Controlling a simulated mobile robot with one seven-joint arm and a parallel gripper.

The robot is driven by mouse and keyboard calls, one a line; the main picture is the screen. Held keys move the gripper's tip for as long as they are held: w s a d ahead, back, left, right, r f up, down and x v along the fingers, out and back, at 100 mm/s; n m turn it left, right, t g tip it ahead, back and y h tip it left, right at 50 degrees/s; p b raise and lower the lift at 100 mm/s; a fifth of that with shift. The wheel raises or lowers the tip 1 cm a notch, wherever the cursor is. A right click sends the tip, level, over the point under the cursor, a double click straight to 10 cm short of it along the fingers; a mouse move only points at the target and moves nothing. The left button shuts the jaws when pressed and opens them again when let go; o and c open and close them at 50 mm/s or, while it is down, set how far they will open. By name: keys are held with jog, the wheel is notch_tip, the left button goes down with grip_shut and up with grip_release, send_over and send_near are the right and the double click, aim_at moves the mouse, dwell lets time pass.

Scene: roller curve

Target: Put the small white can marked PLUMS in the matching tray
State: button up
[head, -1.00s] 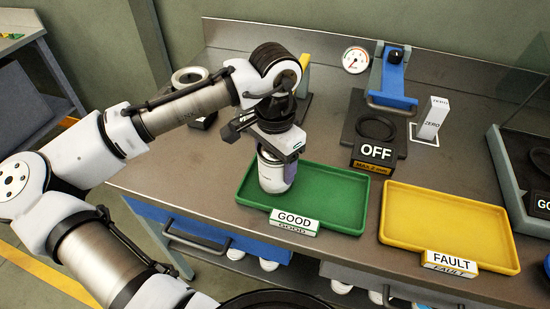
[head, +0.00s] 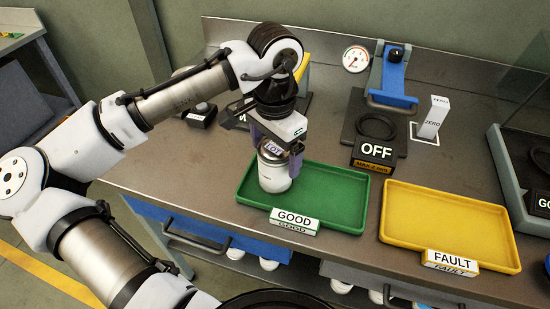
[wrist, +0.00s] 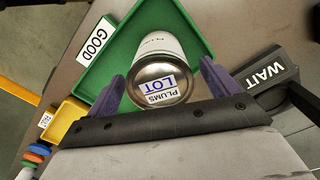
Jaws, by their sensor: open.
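The small white can (head: 273,177) stands upright in the left end of the green tray (head: 335,200), whose front label reads GOOD. In the wrist view the can (wrist: 158,45) shows its metal top with a label reading PLUMS LOT. My gripper (head: 277,140) is open just above the can. In the wrist view its purple fingers (wrist: 162,85) lie to either side of the can's top, apart from it. The yellow tray (head: 445,220), labelled FAULT, is to the right and empty.
A black block marked OFF (head: 374,152) and a white ZERO block (head: 433,117) stand behind the trays. A WAIT sign (wrist: 265,74) shows beside the green tray in the wrist view. A grey-walled bin (head: 508,180) is at the far right.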

notch_tip(320, 180, up, 9)
jog(key=shift+r+b, duration=0.2)
jog(key=shift+b, duration=0.25)
